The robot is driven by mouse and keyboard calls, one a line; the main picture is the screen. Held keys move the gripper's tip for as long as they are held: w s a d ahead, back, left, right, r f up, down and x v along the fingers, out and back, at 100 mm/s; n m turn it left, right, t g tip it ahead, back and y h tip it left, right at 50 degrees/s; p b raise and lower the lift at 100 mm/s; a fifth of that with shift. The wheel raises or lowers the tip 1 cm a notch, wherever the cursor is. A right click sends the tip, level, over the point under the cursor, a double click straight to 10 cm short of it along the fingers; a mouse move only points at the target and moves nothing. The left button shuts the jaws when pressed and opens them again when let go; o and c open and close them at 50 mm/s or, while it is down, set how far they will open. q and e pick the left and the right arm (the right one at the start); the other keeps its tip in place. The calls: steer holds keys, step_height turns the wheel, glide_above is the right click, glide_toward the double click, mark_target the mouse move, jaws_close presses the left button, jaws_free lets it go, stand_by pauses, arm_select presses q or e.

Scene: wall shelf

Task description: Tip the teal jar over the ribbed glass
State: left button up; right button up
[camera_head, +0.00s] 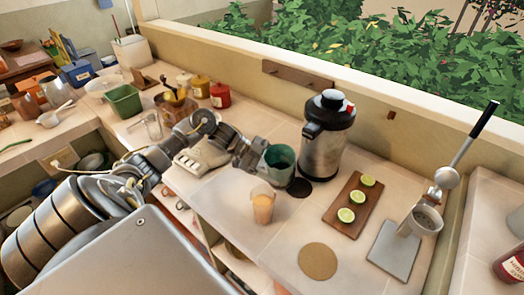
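The teal jar (279,168) is right of the middle of the head view, with its open mouth showing. My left gripper (262,157) is at the jar's left side and appears shut on it; the jar hides the fingertips. The ribbed glass (263,207) stands on the counter in front of the jar, a little to the left, and holds something orange. The jar's lower part is just behind the glass rim in the picture. I cannot tell how high the jar is above the counter. My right gripper is not in view.
A dark round coaster (299,188) lies beside the jar. A steel dispenser (326,140) stands behind. A board with lime slices (345,216) and a citrus press (410,235) are to the right. A cork mat (318,261) lies in front, with bare counter around it.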

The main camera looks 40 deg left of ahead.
arm_select(q)
steer(key=shift+w+f+n+g+b, duration=0.3)
steer(key=shift+w+f+n+g, duration=0.2)
steer(key=shift+n, duration=0.3)
